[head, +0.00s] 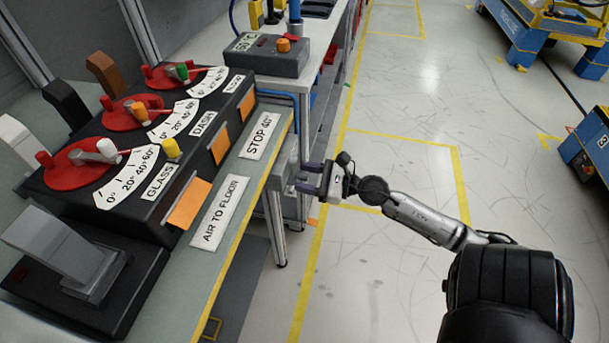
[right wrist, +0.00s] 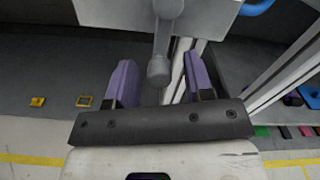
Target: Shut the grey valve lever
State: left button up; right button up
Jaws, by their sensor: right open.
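A grey lever with a round knob (right wrist: 158,68) hangs from the underside of a pale grey box (right wrist: 112,12) in the right wrist view. My right gripper (right wrist: 157,62) is open, its purple fingers to the left and right of the knob with gaps on both sides. I cannot tell how deep the knob sits between them. In the head view my right gripper (head: 308,177) is beside the grey box (head: 283,170) at the bench edge. Another grey lever (head: 100,153) lies over the red GLASS dial (head: 68,177). My left gripper is out of view.
The black panel also has orange-tipped (head: 139,110) and green-tipped (head: 183,72) levers. A grey box with an orange knob (head: 283,45) stands beyond it. Bench legs (head: 275,228) are near my right gripper.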

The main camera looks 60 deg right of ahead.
jog(key=shift+w, duration=0.2)
grip_shut()
dwell(0.5)
